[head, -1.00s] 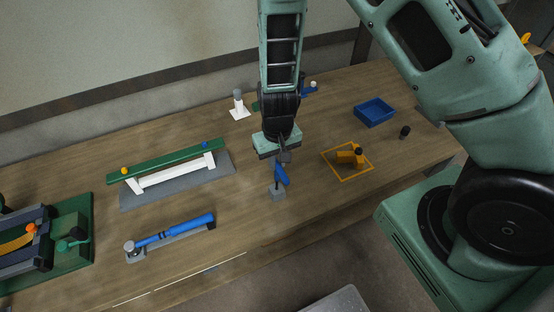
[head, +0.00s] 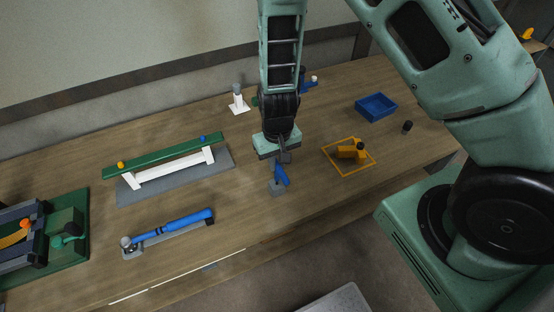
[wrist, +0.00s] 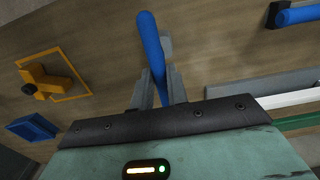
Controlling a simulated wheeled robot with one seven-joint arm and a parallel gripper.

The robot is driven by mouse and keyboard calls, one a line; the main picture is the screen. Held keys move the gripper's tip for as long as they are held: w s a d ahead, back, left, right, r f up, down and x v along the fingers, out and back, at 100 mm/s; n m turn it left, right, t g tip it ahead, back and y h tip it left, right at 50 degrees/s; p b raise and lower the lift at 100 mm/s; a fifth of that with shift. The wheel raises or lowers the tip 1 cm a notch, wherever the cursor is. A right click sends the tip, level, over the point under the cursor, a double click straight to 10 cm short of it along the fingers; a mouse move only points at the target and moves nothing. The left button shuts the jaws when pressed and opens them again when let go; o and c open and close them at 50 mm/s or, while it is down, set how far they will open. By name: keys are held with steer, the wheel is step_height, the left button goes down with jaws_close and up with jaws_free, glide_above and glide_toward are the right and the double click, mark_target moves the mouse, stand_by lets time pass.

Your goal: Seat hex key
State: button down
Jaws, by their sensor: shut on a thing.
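The hex key, seen as a blue bar (head: 281,174), is in my gripper (head: 284,157). In the wrist view the blue bar (wrist: 151,45) runs between the two grey fingers (wrist: 159,88) and sticks out beyond them, slightly tilted. A small grey block (head: 277,189) sits on the table at the lower end of the bar in the head view. In the wrist view the block (wrist: 167,46) shows partly behind the bar. I cannot tell whether the bar touches the block or is in it.
A green bar (head: 160,156) on white legs stands left, over a grey mat. A blue-handled tool (head: 185,221) lies on a grey holder in front. An orange piece (head: 348,152) lies inside an orange outline to the right. A blue tray (head: 376,106) is behind it.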

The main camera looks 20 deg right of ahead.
steer(key=shift+f+b, duration=0.3)
steer(key=shift+f, duration=0.15)
steer(key=c, duration=1.3)
jaws_free()
steer(key=shift+r, duration=0.1)
step_height(320, 180, up, 17)
steer(key=b, duration=0.1)
steer(key=shift+r, duration=0.15)
